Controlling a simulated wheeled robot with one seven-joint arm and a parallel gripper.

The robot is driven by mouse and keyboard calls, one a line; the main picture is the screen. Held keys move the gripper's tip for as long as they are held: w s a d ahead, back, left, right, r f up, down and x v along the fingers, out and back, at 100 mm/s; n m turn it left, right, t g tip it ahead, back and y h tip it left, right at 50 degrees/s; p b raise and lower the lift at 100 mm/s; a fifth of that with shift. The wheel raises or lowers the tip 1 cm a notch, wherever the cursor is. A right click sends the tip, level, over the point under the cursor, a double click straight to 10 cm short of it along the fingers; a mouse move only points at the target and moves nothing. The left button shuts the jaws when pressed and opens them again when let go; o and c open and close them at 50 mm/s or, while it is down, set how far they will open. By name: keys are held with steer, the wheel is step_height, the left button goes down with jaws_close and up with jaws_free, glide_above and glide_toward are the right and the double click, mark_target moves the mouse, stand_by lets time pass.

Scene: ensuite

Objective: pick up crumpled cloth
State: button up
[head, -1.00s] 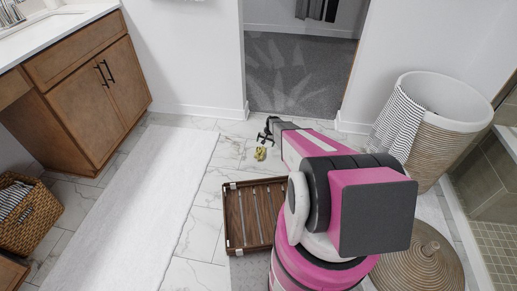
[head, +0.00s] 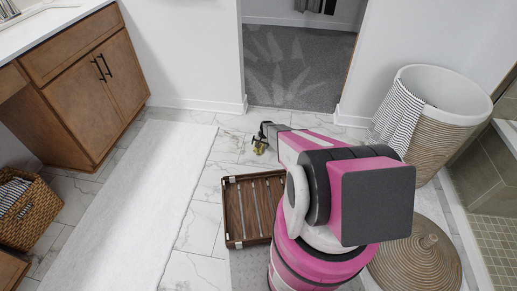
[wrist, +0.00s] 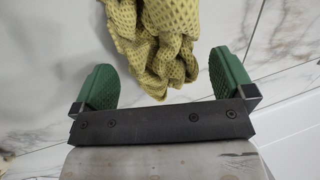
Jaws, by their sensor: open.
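The crumpled cloth (wrist: 155,45) is yellow-green with a waffle texture and lies on the marble tile floor. In the wrist view it sits at the top middle, its near part between the two green finger pads. My gripper (wrist: 162,82) is open, with a pad on either side of the cloth and no grip on it. The cloth's far end is cut off by the top of that view. In the head view only a small part of the cloth (head: 259,149) shows, just below my gripper (head: 263,138).
A brown slatted wooden tray (head: 233,215) lies on the floor close to my arm. A white rug (head: 150,190) runs along the left. A wicker hamper (head: 440,125) with a striped towel stands at right, and a round woven lid (head: 400,260) lies below it.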

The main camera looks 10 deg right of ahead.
steer(key=shift+f, duration=0.3)
steer(key=c, duration=1)
steer(key=shift+o, duration=0.2)
steer(key=shift+r, duration=0.1)
steer(key=shift+r, duration=0.45)
steer(key=v, duration=0.3)
steer(key=shift+a+r, duration=0.35)
steer(key=s+a+r, duration=0.5)
steer(key=a+r, duration=0.1)
steer(key=a, duration=0.4)
steer(key=shift+s+r, duration=0.2)
steer(key=shift+s, duration=0.1)
steer(key=shift+a, duration=0.1)
